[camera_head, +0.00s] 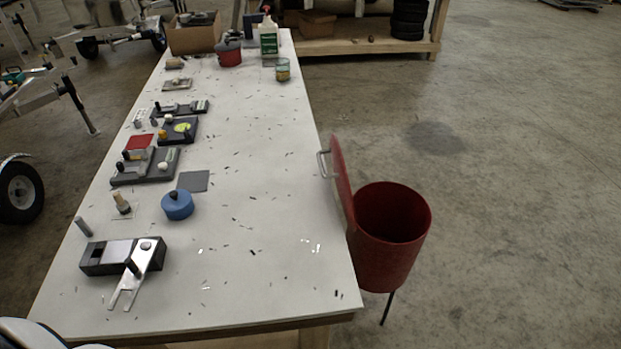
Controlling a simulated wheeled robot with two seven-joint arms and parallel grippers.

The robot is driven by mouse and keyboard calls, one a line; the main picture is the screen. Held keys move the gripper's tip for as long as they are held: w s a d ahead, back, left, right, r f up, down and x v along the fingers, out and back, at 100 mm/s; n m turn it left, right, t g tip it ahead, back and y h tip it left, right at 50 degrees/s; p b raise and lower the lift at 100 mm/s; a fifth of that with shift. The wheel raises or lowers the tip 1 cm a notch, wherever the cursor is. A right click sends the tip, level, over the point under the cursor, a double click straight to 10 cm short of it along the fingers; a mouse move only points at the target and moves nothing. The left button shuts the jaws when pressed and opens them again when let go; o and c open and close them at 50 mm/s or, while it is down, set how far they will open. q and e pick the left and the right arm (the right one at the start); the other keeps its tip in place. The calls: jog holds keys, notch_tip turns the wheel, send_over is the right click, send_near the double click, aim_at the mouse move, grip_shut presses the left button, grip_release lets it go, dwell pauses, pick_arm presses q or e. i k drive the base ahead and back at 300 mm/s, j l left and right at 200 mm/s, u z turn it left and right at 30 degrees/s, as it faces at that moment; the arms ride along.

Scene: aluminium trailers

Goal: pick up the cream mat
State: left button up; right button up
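No mat that is clearly cream stands out in the head view. A thin pale square (125,215) lies under a small brush-like object (121,203) on the left side of the white table; its colour is hard to tell from the table top. A flat beige-grey piece (177,84) with something on it lies farther back on the table. A plain grey square mat (194,181) lies flat near the middle left. Neither of my grippers shows.
A metal tool (132,270) on a dark block lies at the near left of the table (260,200). A blue lidded pot (177,205) stands behind it. Dark fixtures line the left side. A red bin (390,240) stands at the right edge. The table's right half is mostly clear apart from small scraps.

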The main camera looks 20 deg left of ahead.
aim_at(177, 83)
jog(key=k+j, duration=0.1)
jog(key=j, duration=0.55)
jog(key=k+j+z, duration=0.1)
jog(key=j, duration=0.2)
jog(key=u, duration=1.6)
jog(key=j+u, duration=0.35)
jog(key=i+j+u, duration=0.15)
jog(key=j+u, duration=0.15)
jog(key=j, duration=0.25)
jog(key=i+j+u, duration=0.1)
jog(key=j+u, duration=0.25)
jog(key=i+j+u, duration=0.2)
jog(key=i+j, duration=0.75)
jog(key=i+z, duration=0.9)
jog(key=z, duration=0.15)
jog(key=i+l+z, duration=0.1)
jog(key=i+z, duration=0.8)
jog(key=i+j+z, duration=0.25)
jog(key=i+z, duration=0.25)
jog(key=i+j+z, duration=0.45)
